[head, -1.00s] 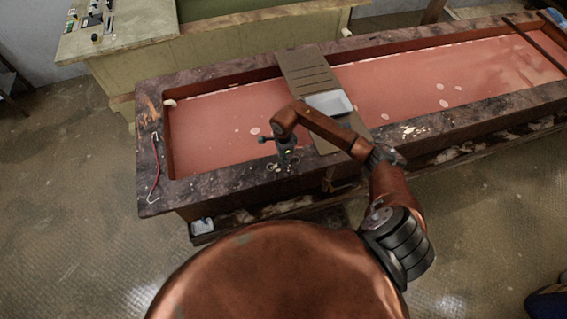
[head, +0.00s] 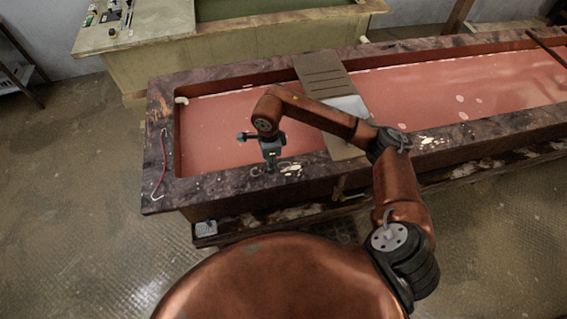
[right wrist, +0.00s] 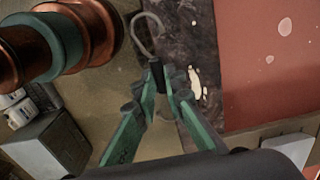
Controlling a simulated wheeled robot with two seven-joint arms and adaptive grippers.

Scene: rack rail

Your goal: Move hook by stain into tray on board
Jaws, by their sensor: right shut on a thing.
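A hook with a curved grey wire and a dark handle (right wrist: 157,75) is between the fingertips of my right gripper (right wrist: 160,86). The gripper is shut on the handle. In the head view, this gripper (head: 270,166) points down over the trough's near ledge, just left of a pale stain (head: 291,169). The stain also shows in the wrist view (right wrist: 195,83). I cannot tell whether the hook still touches the ledge. The white tray (head: 350,104) sits on the brown board (head: 322,70) across the trough, partly hidden by my right arm. My left gripper is not in view.
The long trough (head: 215,125) has a reddish inside and a dark stone-like rim. A red-handled hook (head: 164,150) lies on its left rim. Another pale stain (head: 430,140) is on the near ledge, right of the board. A bench (head: 130,35) stands behind.

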